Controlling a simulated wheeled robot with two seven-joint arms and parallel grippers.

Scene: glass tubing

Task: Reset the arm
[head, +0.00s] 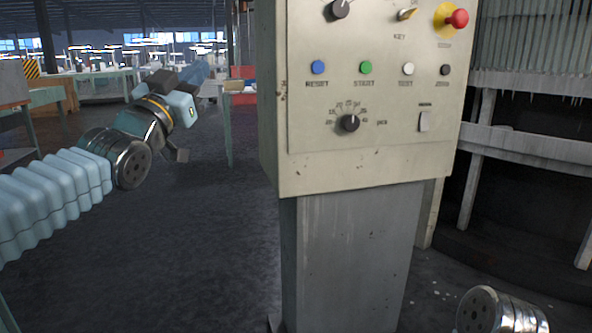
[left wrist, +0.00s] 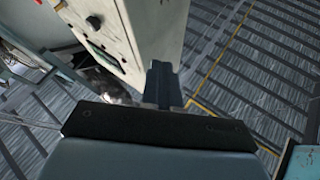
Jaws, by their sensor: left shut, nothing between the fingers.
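A cream control box (head: 370,170) on a grey pedestal stands in the middle of the head view. It carries a blue button marked RESET (head: 318,67), a green START button (head: 366,67), a white TEST button (head: 407,68) and a black button (head: 445,70). My left gripper (head: 192,76) is raised to the left of the box, well apart from it. In the left wrist view its dark fingers (left wrist: 162,80) are together and empty, with the box's pale side behind them. My right gripper is out of view; only a metallic right arm joint shows at lower right.
A red emergency stop (head: 458,18) on yellow, a key switch (head: 407,14) and a dial (head: 349,123) are also on the panel. Dark floor (head: 220,230) is clear left of the pedestal. Work tables (head: 100,83) stand behind; machinery (head: 530,145) is at right.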

